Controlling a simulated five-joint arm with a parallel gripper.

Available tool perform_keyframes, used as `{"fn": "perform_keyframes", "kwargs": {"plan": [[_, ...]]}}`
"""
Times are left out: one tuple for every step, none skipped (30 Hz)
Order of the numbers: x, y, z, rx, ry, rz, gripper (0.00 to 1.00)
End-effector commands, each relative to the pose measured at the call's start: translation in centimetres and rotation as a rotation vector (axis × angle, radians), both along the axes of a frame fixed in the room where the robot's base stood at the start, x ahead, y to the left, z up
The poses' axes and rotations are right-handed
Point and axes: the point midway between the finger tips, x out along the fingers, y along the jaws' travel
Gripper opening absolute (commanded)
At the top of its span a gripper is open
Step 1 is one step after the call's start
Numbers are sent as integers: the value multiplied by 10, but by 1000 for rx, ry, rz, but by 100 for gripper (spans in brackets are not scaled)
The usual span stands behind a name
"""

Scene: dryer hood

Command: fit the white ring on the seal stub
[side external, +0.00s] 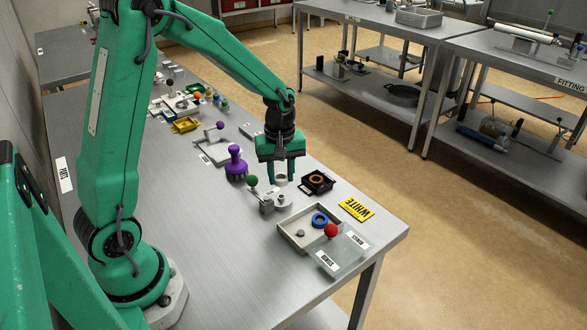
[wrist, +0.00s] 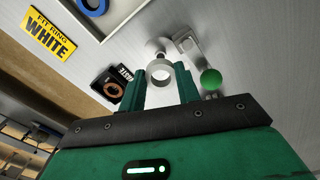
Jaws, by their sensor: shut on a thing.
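My gripper (side external: 281,179) points down, shut on the white ring (side external: 281,177). In the wrist view the white ring (wrist: 159,73) shows between the two green fingers, its hole facing the camera. A pale round fitting, which looks like the seal stub (side external: 283,201), stands on the bench just below the ring in the side view. In the wrist view a pale rounded part, probably the stub (wrist: 159,46), shows partly behind the ring. The ring appears above the stub; the exact gap and alignment cannot be told.
A green-knobbed lever (side external: 253,182) stands close left of the stub. A black bin (side external: 318,179) holding a brown ring lies to the right, near a yellow WHITE sign (side external: 356,209). A tray (side external: 293,239) with a blue ring (side external: 320,220) is in front. A purple-knobbed piece (side external: 236,165) stands behind left.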

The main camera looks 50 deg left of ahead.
Motion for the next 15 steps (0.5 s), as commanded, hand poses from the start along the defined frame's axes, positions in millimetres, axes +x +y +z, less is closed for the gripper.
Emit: {"fn": "perform_keyframes", "kwargs": {"plan": [[0,1,0,0,0,2,11],[0,1,0,0,0,3,11],[0,1,0,0,0,2,11],[0,1,0,0,0,2,11],[0,1,-1,0,0,2,11],[0,0,-1,0,0,1,11],[0,0,-1,0,0,1,11],[0,0,-2,0,0,1,11],[0,0,-3,-1,1,1,11],[0,0,-4,-1,1,0,11],[0,0,-5,-1,1,0,11],[0,0,-6,-1,1,0,11],[0,0,-7,-1,1,0,11],[0,0,-9,0,1,0,11],[0,0,-11,0,0,0,11]]}}
